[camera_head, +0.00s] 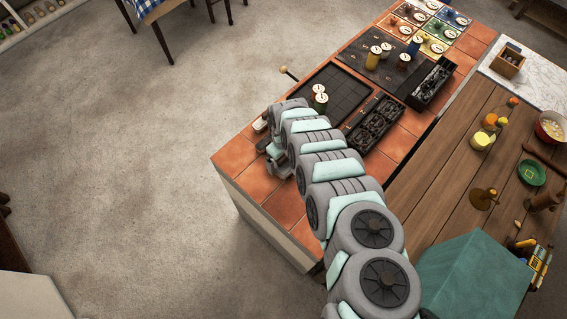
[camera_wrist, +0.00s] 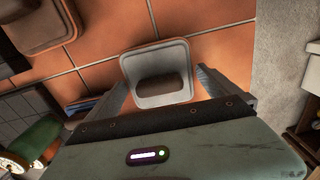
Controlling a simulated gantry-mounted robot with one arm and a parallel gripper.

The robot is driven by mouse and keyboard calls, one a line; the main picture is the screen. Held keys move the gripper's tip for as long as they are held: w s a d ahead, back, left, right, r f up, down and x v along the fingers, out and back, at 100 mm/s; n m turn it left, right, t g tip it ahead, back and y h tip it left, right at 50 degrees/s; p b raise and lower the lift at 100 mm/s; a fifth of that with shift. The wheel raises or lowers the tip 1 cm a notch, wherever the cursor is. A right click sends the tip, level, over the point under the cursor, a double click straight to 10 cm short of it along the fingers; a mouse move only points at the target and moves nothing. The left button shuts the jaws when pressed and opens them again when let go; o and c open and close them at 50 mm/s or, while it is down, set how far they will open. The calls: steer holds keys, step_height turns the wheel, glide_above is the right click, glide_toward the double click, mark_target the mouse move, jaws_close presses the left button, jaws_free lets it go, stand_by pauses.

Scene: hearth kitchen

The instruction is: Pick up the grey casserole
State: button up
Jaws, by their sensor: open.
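The grey casserole (camera_wrist: 141,62) is a small square dish with rounded corners on the terracotta tiles, with a dark brown oblong shape at its middle. My gripper (camera_wrist: 162,82) is open in the wrist view, with one finger on the left and one on the right of the casserole's near part. I cannot tell whether either finger touches it. In the head view my gripper (camera_head: 277,158) is low over the near left end of the tiled counter, and my arm hides much of that area. I cannot clearly make out the grey casserole there.
A brownish dish (camera_wrist: 38,28) sits at upper left in the wrist view. A green canister (camera_wrist: 38,140) stands at lower left, near a dark gridded tray (camera_head: 335,92). The counter's left edge drops to the floor (camera_head: 120,150). A wooden counter (camera_head: 440,170) lies right.

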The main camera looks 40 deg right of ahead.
steer(key=shift+f, duration=0.35)
steer(key=c, duration=1.6)
